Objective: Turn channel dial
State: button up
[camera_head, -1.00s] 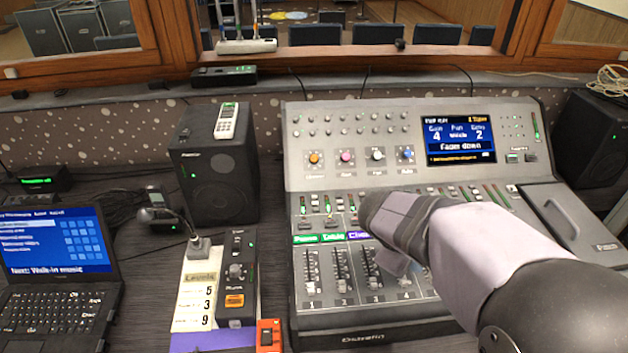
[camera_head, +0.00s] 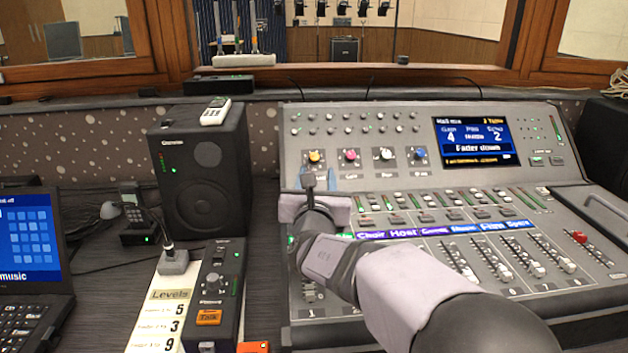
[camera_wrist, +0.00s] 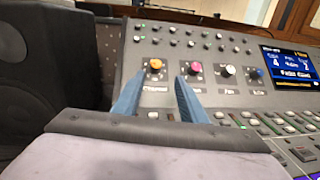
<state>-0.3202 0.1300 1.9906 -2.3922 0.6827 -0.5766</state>
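The channel dial is the orange knob (camera_head: 315,156) at the left of a row of coloured knobs on the mixing desk. It also shows in the wrist view (camera_wrist: 155,65), above the label "Channel". My gripper (camera_wrist: 156,92) is open, with its two blue fingers apart and nothing between them. In the wrist view the fingertips are just below the dial, one to each side of its line. In the head view my gripper (camera_head: 322,180) is just below the dial. I cannot tell how far the fingertips are from the panel.
Pink (camera_head: 351,155), white (camera_head: 387,154) and blue (camera_head: 420,153) knobs sit to the right of the dial. A display (camera_head: 477,141) reads "Fader down". Several faders lie below, the left ones partly hidden by my arm. A black speaker (camera_head: 203,170) stands left of the desk (camera_head: 290,118).

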aim_at(314, 159)
jog(key=shift+w+a+n, duration=0.1)
jog(key=shift+a+n, duration=0.3)
jog(key=shift+a, duration=0.05)
jog(key=shift+w+d+p, duration=0.15)
jog(key=shift+w, duration=1.05)
jog(key=shift+w+d+p, duration=0.2)
jog(key=shift+w, duration=1.05)
jog(key=shift+w+d+p, duration=0.15)
jog(key=shift+w, duration=1.05)
grip_shut()
